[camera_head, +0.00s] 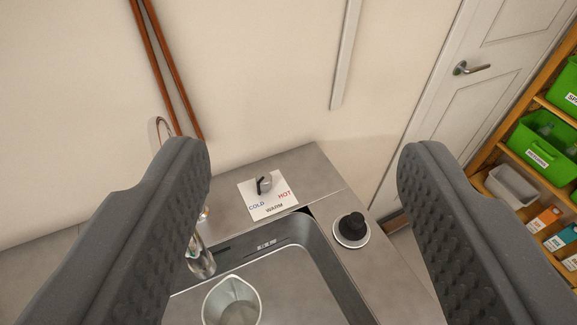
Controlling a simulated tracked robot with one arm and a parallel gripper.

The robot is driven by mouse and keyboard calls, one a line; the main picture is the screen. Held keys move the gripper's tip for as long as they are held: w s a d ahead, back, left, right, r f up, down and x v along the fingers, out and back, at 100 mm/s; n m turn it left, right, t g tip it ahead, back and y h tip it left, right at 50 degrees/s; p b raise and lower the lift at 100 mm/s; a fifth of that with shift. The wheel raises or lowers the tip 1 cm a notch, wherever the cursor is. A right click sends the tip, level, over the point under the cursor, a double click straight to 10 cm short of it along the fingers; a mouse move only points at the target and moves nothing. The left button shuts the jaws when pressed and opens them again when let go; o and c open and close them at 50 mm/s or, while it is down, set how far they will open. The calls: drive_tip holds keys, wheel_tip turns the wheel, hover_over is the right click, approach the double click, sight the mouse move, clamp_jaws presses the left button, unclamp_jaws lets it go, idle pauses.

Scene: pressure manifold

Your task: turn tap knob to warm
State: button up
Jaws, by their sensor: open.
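The tap knob (265,184) is a small grey knob with a dark pointer, on a white plate (270,207) behind the sink. The plate reads COLD at left, WARM at the front and HOT at right. The pointer sits at the knob's left side; I cannot tell its exact setting. My gripper (300,165) is open and empty, with its two dark ribbed fingers wide apart. The knob shows between them, farther off, and neither finger appears to touch it. The metal tap (201,262) is partly hidden by the left finger.
A pale cup (232,301) stands in the steel sink (285,262). Copper pipes (168,70) run down the wall. A door (490,75) and a shelf with green bins (542,145) are at right.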

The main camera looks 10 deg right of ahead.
sight(263, 180)
drive_tip(key=w+d+f+n+p, duration=0.1)
drive_tip(key=w+f, duration=0.9)
drive_tip(key=f, duration=0.2)
drive_tip(key=w+d+f+p, duration=0.1)
drive_tip(key=w+f, duration=0.8)
drive_tip(key=f, duration=0.4)
wheel_tip(263, 180, down, 14)
drive_tip(key=w+a+n+g+y, duration=0.1)
drive_tip(key=w+a+g+y, duration=0.1)
drive_tip(key=w+a+y, duration=0.1)
drive_tip(key=shift+r+x, duration=0.2)
drive_tip(key=shift+x, duration=6.3)
drive_tip(key=shift+w+a, duration=0.1)
drive_tip(key=shift+c, duration=0.3)
drive_tip(key=c, duration=0.9)
drive_tip(key=shift+a, duration=0.4)
drive_tip(key=shift+d+r+p, duration=0.1)
drive_tip(key=shift+d+p, duration=0.2)
drive_tip(key=shift+p, duration=0.15)
